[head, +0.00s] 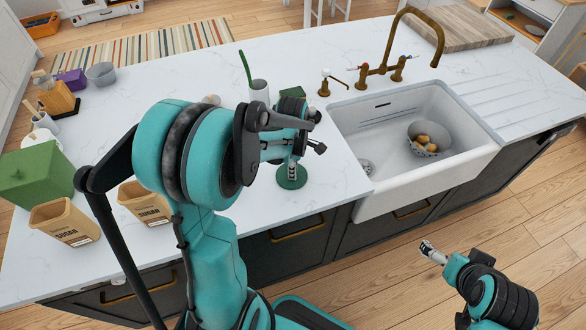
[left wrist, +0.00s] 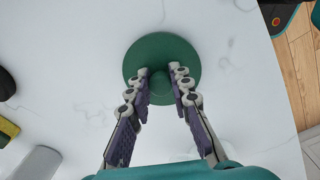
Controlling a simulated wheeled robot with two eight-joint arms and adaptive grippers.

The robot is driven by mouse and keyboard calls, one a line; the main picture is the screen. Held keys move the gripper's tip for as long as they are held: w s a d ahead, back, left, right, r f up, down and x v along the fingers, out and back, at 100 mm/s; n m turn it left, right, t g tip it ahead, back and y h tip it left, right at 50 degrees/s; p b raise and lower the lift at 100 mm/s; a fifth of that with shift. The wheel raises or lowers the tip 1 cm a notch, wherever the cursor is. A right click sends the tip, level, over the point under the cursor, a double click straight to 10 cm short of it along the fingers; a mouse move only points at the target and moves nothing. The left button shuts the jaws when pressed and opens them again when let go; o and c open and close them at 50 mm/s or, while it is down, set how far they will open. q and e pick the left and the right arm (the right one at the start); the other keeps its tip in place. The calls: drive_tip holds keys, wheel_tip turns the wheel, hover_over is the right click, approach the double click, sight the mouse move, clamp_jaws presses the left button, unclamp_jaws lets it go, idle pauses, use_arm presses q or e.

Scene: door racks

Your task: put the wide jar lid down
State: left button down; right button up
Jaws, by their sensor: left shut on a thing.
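The wide jar lid (head: 291,182) is a round, dark green disc with a small knob, near the counter's front edge, left of the sink. It also shows in the left wrist view (left wrist: 162,45). My left gripper (head: 292,170) points down over it, and its two fingers (left wrist: 159,84) are shut on the knob. The lid looks level and is at or close to the white counter; I cannot tell whether it touches. My right gripper (head: 432,252) is low at the right, in front of the cabinets, away from the lid; its fingers are too small to read.
The sink (head: 410,130) holds a grey colander (head: 430,138) with yellow items. Two sugar bags (head: 65,222) (head: 145,203) and a green box (head: 35,180) stand at the left. A white cup (head: 260,92) stands behind my left arm. Bare counter (head: 335,185) lies around the lid.

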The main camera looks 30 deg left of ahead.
use_arm(q)
drive_tip(key=c, duration=1.4)
unclamp_jaws()
drive_tip(key=shift+f, duration=0.1)
drive_tip(key=shift+o, duration=0.2)
drive_tip(key=shift+r+p, duration=0.3)
drive_tip(key=shift+r, duration=0.05)
wheel_tip(320, 180, up, 11)
drive_tip(key=p, duration=0.3)
drive_tip(key=s+d+r+m+t, duration=0.4)
drive_tip(key=s+d+m, duration=0.6)
drive_tip(key=m, duration=1.2)
drive_tip(key=s+t, duration=0.1)
drive_tip(key=t, duration=0.1)
drive_tip(key=shift+m+t, duration=0.3)
drive_tip(key=shift+t, duration=0.1)
drive_tip(key=shift+d, duration=0.1)
